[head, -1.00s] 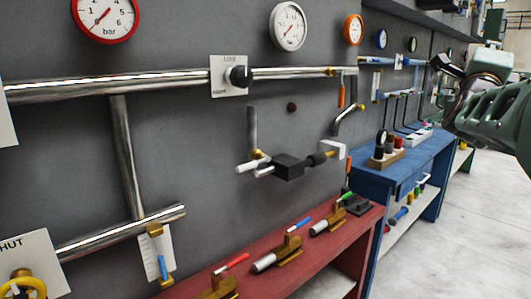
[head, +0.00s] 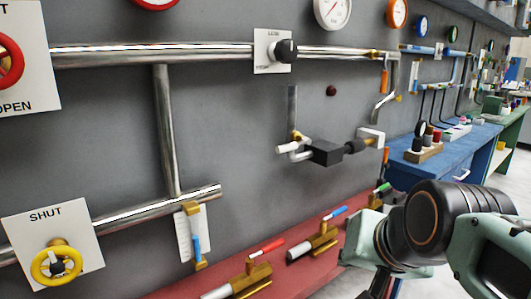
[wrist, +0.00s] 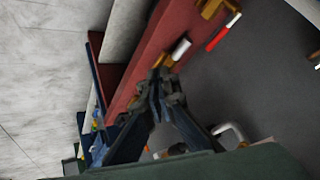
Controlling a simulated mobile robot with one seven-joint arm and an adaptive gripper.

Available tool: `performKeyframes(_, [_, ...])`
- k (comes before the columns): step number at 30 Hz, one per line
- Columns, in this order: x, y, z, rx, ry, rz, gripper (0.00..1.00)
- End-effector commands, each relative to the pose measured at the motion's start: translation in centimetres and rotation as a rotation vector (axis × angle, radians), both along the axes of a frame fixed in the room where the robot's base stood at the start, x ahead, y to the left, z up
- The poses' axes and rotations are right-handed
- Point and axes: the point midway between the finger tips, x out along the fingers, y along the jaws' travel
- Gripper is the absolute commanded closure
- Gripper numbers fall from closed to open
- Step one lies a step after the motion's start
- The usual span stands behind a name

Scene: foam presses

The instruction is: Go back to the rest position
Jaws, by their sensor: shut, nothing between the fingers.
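My gripper (wrist: 160,85) shows in the wrist view with its two dark fingers meeting at the tips, shut and empty. Behind the tips lies the red bench (wrist: 150,55), with a brass and white fitting on it. In the head view my arm reaches in from the lower right, in front of the benches. Its end points down past the bottom edge, so the fingertips cannot be made out there.
The grey wall carries steel pipes (head: 150,55), a black knob (head: 286,50), a yellow handwheel (head: 57,264) and a black clamp-like fitting (head: 325,152) that juts out. Brass valves stand on the red bench (head: 185,285). A blue bench (head: 455,160) is further back. Pale floor (wrist: 40,90) is clear.

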Motion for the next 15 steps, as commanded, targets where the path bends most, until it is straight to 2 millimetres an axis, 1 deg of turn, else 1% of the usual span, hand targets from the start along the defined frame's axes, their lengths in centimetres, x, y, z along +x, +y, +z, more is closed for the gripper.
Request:
performKeyframes(1, [-2.6,0.8,-2.5,-0.076,0.073,0.076,1.00])
performKeyframes(2, [-4.1,1.2,-3.8,-0.122,0.117,0.124,1.00])
performKeyframes(3, [-6.2,1.5,-5.5,-0.183,0.180,0.187,1.00])
performKeyframes(4, [-7.8,1.6,-6.7,-0.229,0.228,0.232,1.00])
performKeyframes(6, [-7.4,1.6,-2.9,-0.222,0.222,0.230,1.00])
performKeyframes(11, [-7.4,1.6,1.2,-0.218,0.221,0.228,1.00])
performKeyframes(15, [-7.3,1.6,4.9,-0.217,0.221,0.226,1.00])
